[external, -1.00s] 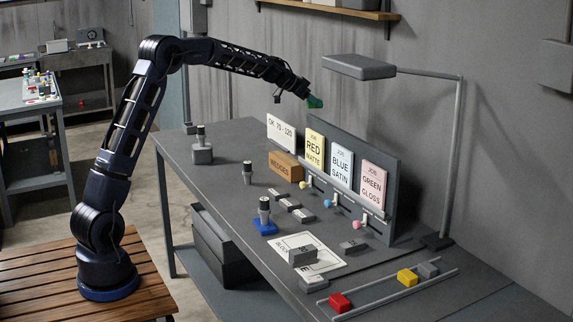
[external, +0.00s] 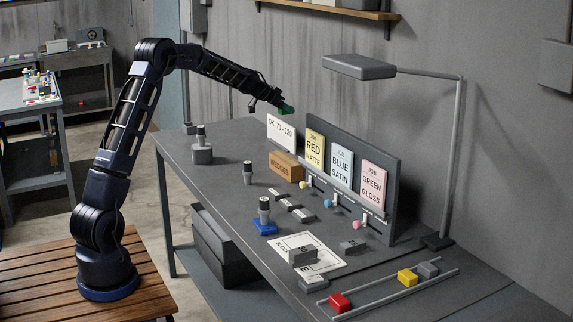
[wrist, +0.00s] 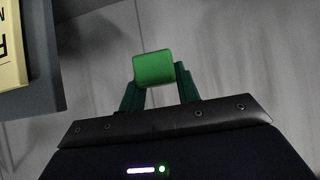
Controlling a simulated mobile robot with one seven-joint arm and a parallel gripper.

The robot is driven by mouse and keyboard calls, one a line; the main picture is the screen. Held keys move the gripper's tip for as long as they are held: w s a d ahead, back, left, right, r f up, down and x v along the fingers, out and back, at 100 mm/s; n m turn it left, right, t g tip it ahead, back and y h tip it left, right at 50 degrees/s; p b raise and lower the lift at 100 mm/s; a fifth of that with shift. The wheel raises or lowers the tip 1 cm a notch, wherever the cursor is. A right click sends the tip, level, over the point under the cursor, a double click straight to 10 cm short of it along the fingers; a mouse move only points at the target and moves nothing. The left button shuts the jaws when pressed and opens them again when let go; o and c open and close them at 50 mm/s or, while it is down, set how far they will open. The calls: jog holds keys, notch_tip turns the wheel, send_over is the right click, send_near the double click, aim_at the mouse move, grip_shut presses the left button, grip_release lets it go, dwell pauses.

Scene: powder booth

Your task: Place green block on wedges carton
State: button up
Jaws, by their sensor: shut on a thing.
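The green block (wrist: 154,68) is held between the two fingers of my gripper (wrist: 158,88) in the wrist view. In the external view my gripper (external: 279,106) is shut on the green block (external: 287,110), in the air above the back of the bench, just above the OK 75-120 card. The wedges carton (external: 284,166) is a brown box lettered WEDGES, standing on the bench below and in front of that card. The block is well above the carton, apart from it. The top of the carton looks bare.
The white card (external: 281,133) and the grey rack with the RED MATTE card (external: 315,148) stand close behind and right of the carton. A lamp (external: 358,67) overhangs the bench at the right. Dark-topped grey pieces (external: 202,153) stand at the left. Small grey blocks (external: 290,204) lie in front.

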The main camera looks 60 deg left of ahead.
aim_at(286, 158)
notch_tip(286, 158, down, 19)
jog(key=shift+r, duration=0.15)
dwell(0.4)
jog(key=o, duration=1)
jog(key=shift+c, duration=0.2)
jog(key=v, duration=1.2)
